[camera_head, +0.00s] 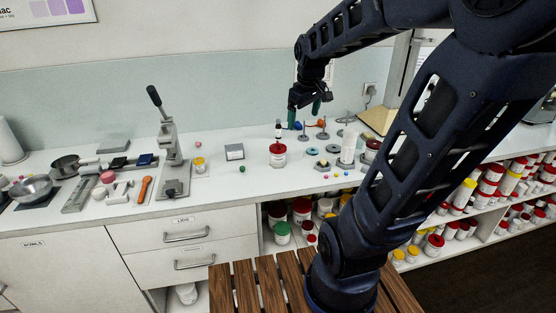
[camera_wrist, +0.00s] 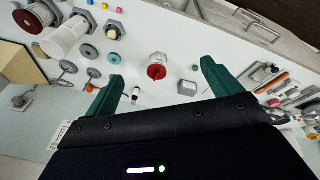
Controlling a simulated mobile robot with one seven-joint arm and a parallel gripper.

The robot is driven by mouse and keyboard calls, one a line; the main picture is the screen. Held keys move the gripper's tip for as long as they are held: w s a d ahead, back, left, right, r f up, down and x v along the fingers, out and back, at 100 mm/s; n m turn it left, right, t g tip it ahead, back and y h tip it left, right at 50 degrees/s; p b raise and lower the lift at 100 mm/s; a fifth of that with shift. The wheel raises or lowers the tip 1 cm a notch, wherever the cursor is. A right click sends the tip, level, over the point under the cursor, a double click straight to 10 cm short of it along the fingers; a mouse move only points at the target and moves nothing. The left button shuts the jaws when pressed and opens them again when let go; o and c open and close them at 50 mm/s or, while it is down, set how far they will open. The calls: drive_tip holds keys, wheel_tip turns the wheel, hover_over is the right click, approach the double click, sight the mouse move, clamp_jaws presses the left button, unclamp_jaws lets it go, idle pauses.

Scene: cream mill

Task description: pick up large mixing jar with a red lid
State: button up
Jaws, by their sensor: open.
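A white jar with a red lid (camera_head: 278,158) stands upright on the white counter, near the middle of the head view. Its red lid (camera_wrist: 156,71) shows between my fingers in the wrist view, beyond their tips. A second, dark red-lidded jar (camera_head: 372,146) stands farther right, partly hidden by my arm; it also shows at the top left of the wrist view (camera_wrist: 32,18). I cannot tell for sure which one is the large mixing jar. My gripper (camera_head: 304,111) is open and empty, above the counter behind the first jar and touching neither.
A small dark-capped bottle (camera_head: 278,131) stands just behind the first jar. A white cylinder (camera_head: 348,148), blue-green discs (camera_head: 312,151) and small stands lie to its right. A grey box (camera_head: 235,152) and a lever press (camera_head: 170,150) stand left. Shelves below hold many jars.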

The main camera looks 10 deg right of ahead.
drive_tip(key=w+a+f+n+g, duration=0.1)
drive_tip(key=w+f+n, duration=0.2)
drive_tip(key=w, duration=0.3)
drive_tip(key=w+f+n+g, duration=0.1)
drive_tip(key=w+f+n, duration=0.15)
drive_tip(key=w, duration=0.35)
drive_tip(key=n+g, duration=0.1)
drive_tip(key=n, duration=0.4)
hover_over(278, 143)
wheel_tip(278, 143, down, 8)
drive_tip(key=r, duration=0.1)
drive_tip(key=shift+w+f, duration=0.2)
drive_tip(key=shift+f, duration=5.6)
drive_tip(key=c, duration=1.1)
drive_tip(key=shift+r, duration=0.15)
